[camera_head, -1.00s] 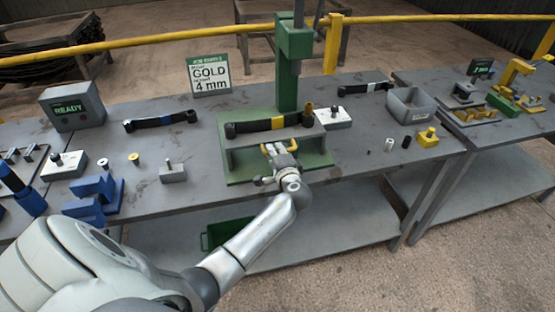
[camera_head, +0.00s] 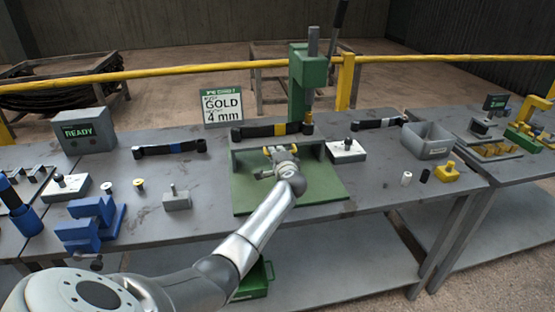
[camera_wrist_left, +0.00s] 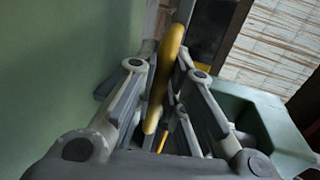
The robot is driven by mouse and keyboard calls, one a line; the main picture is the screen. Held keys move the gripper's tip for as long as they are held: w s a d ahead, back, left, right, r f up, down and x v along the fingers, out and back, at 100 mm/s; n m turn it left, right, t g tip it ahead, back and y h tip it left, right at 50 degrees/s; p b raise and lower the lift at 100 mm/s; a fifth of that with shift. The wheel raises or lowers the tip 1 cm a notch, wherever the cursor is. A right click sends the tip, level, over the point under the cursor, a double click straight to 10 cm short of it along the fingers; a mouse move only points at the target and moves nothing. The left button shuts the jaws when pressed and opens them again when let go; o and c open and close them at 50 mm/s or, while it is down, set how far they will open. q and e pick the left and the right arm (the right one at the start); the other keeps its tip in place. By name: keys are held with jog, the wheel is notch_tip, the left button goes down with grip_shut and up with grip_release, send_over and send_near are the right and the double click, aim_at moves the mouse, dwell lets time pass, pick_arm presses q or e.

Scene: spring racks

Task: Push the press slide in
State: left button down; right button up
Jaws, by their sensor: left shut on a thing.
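The green press (camera_head: 297,85) stands at the back of the bench on a green base plate (camera_head: 325,185). Its grey slide (camera_head: 245,147) sits at the rear of the base, close against the column. A black leaf spring with a gold band (camera_head: 280,129) lies across the slide's top, its right end near the press ram (camera_head: 309,97). My left gripper (camera_head: 281,154) is at the slide's front, shut on the yellow handle (camera_wrist_left: 168,60), which shows between the fingers in the left wrist view. The arm and gripper hide part of the slide's front. My right gripper is not in view.
A gold 4 mm sign (camera_head: 222,107) and a READY box (camera_head: 83,131) stand left of the press. A white block with a black knob (camera_head: 346,154) is right beside the base. A grey bin (camera_head: 428,142) stands further right. The base's front is bare.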

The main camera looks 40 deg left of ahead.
pick_arm(q)
jog(key=shift+r, duration=0.25)
jog(key=c, duration=1.7)
grip_release()
jog(key=shift+w+a, duration=0.1)
jog(key=shift+o, duration=1.1)
jog(key=shift+w+a+f, duration=0.1)
jog(key=shift+f, duration=0.15)
jog(key=shift+s+d+r, duration=0.1)
jog(key=shift+s+d, duration=0.3)
jog(key=shift+d, duration=0.1)
jog(key=v, duration=1)
jog(key=shift+s+d+r, duration=0.15)
jog(key=shift+s+d, duration=0.1)
jog(key=shift+s, duration=0.05)
